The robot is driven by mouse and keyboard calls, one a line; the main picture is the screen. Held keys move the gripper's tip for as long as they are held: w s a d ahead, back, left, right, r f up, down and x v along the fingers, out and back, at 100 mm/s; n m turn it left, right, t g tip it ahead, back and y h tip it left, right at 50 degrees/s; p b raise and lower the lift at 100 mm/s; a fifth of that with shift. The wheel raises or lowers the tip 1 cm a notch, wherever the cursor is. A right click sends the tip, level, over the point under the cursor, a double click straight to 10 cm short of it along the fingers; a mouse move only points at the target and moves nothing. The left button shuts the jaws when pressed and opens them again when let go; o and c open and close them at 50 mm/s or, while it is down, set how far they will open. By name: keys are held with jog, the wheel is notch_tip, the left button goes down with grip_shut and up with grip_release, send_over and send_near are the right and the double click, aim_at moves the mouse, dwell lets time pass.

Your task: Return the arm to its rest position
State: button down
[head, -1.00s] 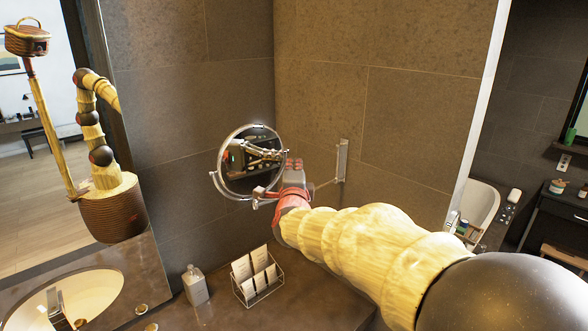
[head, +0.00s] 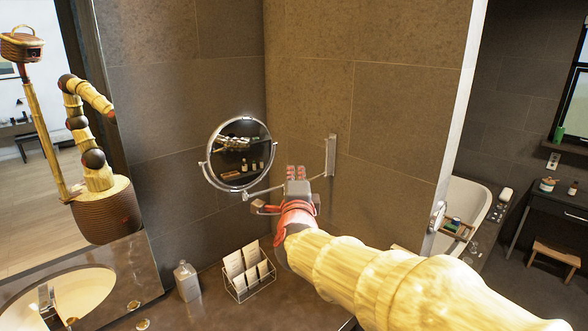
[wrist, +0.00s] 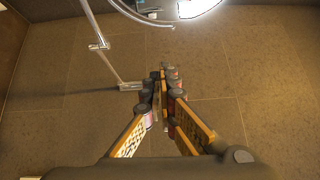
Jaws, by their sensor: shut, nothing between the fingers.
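My gripper (head: 296,173) is shut and empty at the end of my outstretched arm. In the head view it stands just right of and slightly below the round wall mirror (head: 239,153), in front of the mirror's arm, part of which it hides. Its fingers are also closed together in the wrist view (wrist: 168,82). Whether it touches the mirror's arm cannot be told. The wrist view shows the chrome mirror arm (wrist: 97,43) to the left, apart from the fingertips in the picture.
The mirror's wall bracket (head: 331,156) is behind the gripper. Below on the counter (head: 215,312) stand a wire card holder (head: 249,272) and a soap bottle (head: 187,281). A sink (head: 65,298) is at left. A wall edge (head: 458,130) rises at right.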

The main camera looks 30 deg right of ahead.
jog(key=s+a+f+n+g+y, duration=0.3)
jog(key=s+a+f+n+y, duration=0.1)
jog(key=a+f+n, duration=0.3)
jog(key=s+a+f+n+g+y, duration=0.2)
jog(key=s+a+f+n+y, duration=0.15)
jog(key=a+f+n, duration=0.45)
jog(key=s+d+f+n+g+b, duration=0.1)
jog(key=s+f+n+g+b, duration=0.2)
jog(key=s, duration=0.9)
jog(key=s+d+f+n+g+b, duration=0.1)
jog(key=s+f+n+g+b, duration=0.2)
jog(key=s+f, duration=0.7)
jog(key=s+n+b, duration=0.1)
jog(key=s+n, duration=0.1)
jog(key=s, duration=0.1)
jog(key=shift+d+b, duration=0.2)
jog(key=shift+b, duration=0.15)
dwell(1.0)
